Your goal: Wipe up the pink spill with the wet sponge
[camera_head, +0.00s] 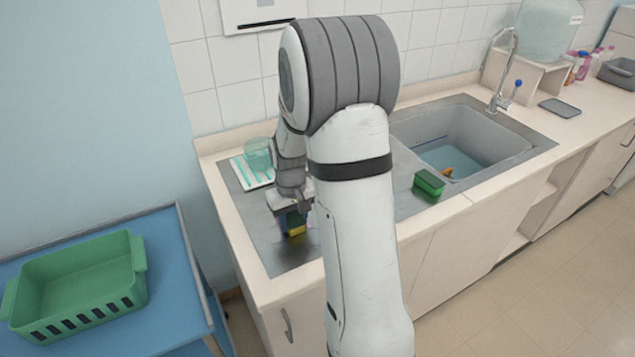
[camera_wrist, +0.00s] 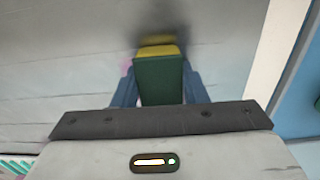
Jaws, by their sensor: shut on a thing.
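My gripper (camera_head: 294,218) is shut on a green-and-yellow sponge (camera_head: 297,231) over the steel drainboard left of the sink. In the wrist view my gripper (camera_wrist: 160,88) has its blue fingers on both sides of the sponge (camera_wrist: 160,78), green side towards the camera and yellow end pointing away. A small pink patch of the spill (camera_wrist: 127,67) shows on the steel just left of the sponge; the rest is hidden by the sponge and fingers. I cannot tell whether the sponge touches the steel.
The sink (camera_head: 487,140) holds water and a small orange thing. A white-and-teal rack (camera_head: 252,173) with a clear beaker (camera_head: 258,152) stands behind my gripper. A green basket (camera_head: 75,285) is on the blue table (camera_head: 180,300).

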